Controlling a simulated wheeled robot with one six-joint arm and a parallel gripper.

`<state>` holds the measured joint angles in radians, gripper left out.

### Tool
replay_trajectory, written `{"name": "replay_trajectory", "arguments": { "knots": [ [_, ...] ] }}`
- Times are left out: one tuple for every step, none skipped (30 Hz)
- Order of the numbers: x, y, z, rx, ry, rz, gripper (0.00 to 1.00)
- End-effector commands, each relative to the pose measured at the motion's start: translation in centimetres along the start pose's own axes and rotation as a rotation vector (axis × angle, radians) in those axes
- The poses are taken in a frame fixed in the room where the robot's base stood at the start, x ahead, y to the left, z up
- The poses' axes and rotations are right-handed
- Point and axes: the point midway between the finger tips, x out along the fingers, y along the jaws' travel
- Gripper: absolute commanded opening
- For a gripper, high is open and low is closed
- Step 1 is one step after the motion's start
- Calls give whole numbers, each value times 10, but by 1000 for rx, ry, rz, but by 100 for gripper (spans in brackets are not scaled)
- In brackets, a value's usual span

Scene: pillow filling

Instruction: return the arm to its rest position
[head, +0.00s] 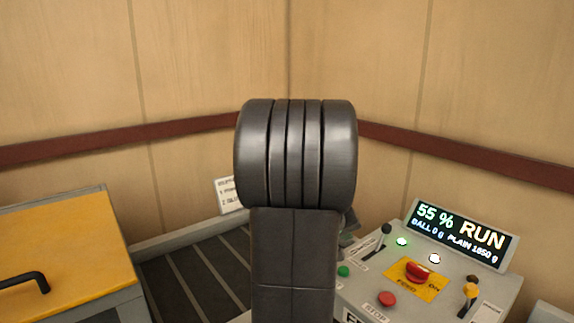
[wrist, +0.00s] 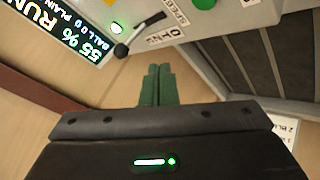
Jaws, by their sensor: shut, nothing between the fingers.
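My arm (head: 294,255) stands upright in the middle of the head view, and its thick dark joint hides what lies behind it. My gripper (wrist: 158,72) shows in the wrist view with its two green fingers together and nothing between them. The fingers point toward the grey control panel (wrist: 205,18) and its black-knobbed lever (wrist: 121,50). They look apart from the lever, but the distance is hard to judge.
The control panel (head: 355,290) at right has a display (head: 460,236) reading 55 % RUN, a red mushroom button (head: 418,271), levers and lit lamps. A yellow lid (head: 70,245) with a black handle is at left. A dark ribbed surface (head: 195,275) lies between. Wooden walls meet behind.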

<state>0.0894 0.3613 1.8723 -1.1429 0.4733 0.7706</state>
Motion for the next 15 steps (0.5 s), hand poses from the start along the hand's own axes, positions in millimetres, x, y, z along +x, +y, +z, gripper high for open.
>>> {"name": "replay_trajectory", "arguments": {
  "knots": [
    [0,0,0,0,0,0,0],
    [0,0,0,0,0,0,0],
    [1,-1,1,0,0,0,0],
    [2,-1,1,0,0,0,0],
    [3,-2,2,0,-1,0,0],
    [5,-4,4,0,-1,0,0],
    [7,-5,5,-1,-1,0,0],
    [10,-7,7,-1,-1,0,0],
    [13,-9,10,-1,-1,0,0],
    [16,-11,12,-1,-2,0,0],
    [20,-14,14,-1,-2,0,0],
    [24,-17,18,-1,-2,0,0],
    [27,-19,20,-1,-3,0,0],
    [31,-22,22,-1,-2,1,0],
    [35,-25,26,-1,-2,0,0]
  ]
}}
